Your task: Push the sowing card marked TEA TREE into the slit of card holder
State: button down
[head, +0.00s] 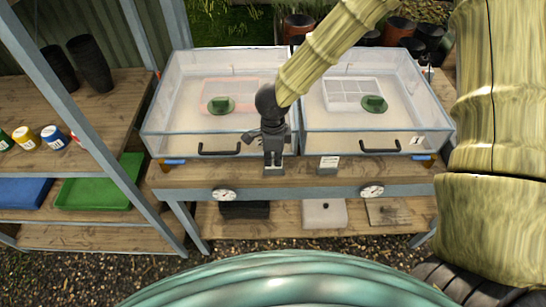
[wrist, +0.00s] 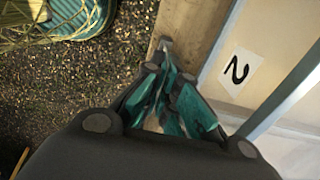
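My gripper (head: 273,158) points down at the front edge of the bench, in front of the gap between two clear-walled boxes. Its fingers (wrist: 165,75) run close together in the wrist view. A small pale piece (wrist: 165,45) shows just at their tips. In the head view a small whitish and grey piece (head: 274,171) shows right under the fingers. I cannot tell whether it is a card, a holder or both, or whether the fingers grip it. A grey card holder with a white card (head: 328,162) stands to the right. No TEA TREE lettering is readable.
The left box (head: 170,120) and right box (head: 440,125) have black front handles. A label "2" (wrist: 240,72) is beside my gripper. Two round dials (head: 225,195) (head: 371,191) are on the bench front. Shelves with pots, jars and trays stand at left.

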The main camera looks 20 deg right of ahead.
jog(key=shift+f, duration=0.15)
jog(key=c, duration=0.5)
grip_release()
jog(key=shift+r+p, duration=1.35)
jog(key=shift+p, duration=0.2)
jog(key=shift+r+p, duration=2.65)
jog(key=shift+p, duration=0.2)
jog(key=shift+s+f, duration=0.1)
